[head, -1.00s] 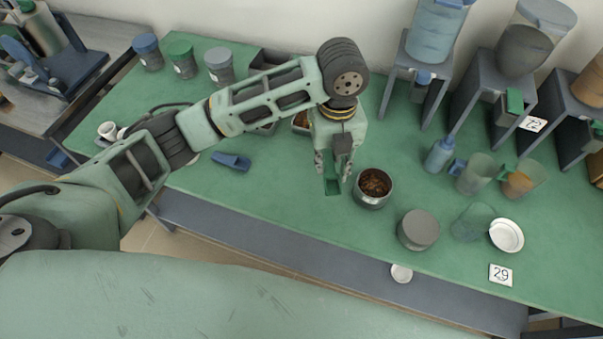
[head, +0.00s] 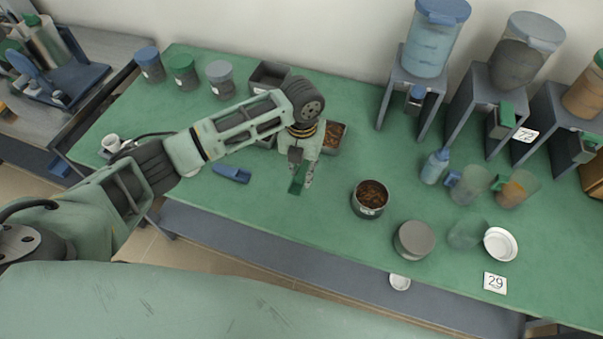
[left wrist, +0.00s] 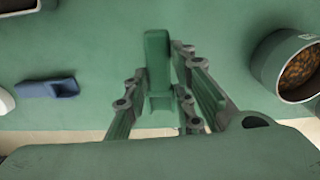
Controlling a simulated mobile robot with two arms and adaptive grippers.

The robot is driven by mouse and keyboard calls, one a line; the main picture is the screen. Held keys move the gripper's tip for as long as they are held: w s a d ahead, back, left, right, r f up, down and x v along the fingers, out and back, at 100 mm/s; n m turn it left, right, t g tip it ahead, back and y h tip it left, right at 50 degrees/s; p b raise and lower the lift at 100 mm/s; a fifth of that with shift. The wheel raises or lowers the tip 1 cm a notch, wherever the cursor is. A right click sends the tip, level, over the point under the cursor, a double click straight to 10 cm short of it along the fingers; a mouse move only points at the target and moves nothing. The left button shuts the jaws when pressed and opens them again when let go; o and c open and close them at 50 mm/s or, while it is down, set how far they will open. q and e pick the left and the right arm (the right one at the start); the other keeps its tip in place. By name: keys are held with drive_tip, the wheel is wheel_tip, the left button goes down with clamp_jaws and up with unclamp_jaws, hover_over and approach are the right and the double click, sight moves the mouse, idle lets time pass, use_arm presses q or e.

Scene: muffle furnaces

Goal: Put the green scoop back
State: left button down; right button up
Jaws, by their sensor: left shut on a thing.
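The green scoop (head: 299,178) is in my left gripper (head: 302,172), which hangs above the green table left of a round tin. In the left wrist view the green scoop (left wrist: 158,75) sits between the fingers of my left gripper (left wrist: 160,110), which is shut on it. The scoop is apart from the tin. A blue scoop (head: 231,174) lies on the table to the left; it also shows in the left wrist view (left wrist: 48,88). My right gripper is not in view.
An open tin (head: 370,199) of brown material stands right of my gripper, near a grey round lid or can (head: 414,240). Partly hidden bins (head: 335,138) stand behind my arm. Jars (head: 220,80) line the back left; dispensers (head: 427,45) stand at the back right.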

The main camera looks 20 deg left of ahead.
sight(302, 172)
use_arm(q)
wheel_tip(302, 172, down, 3)
drive_tip(key=shift+f+p, duration=0.1)
drive_tip(key=shift+p, duration=0.4)
drive_tip(key=shift+f, duration=0.5)
drive_tip(key=c, duration=1.5)
unclamp_jaws()
drive_tip(key=shift+f, duration=0.1)
drive_tip(key=shift+r, duration=0.3)
wheel_tip(302, 172, up, 12)
drive_tip(key=shift+a+f+b, duration=0.1)
drive_tip(key=shift+f+b, duration=0.05)
drive_tip(key=shift+b, duration=0.7)
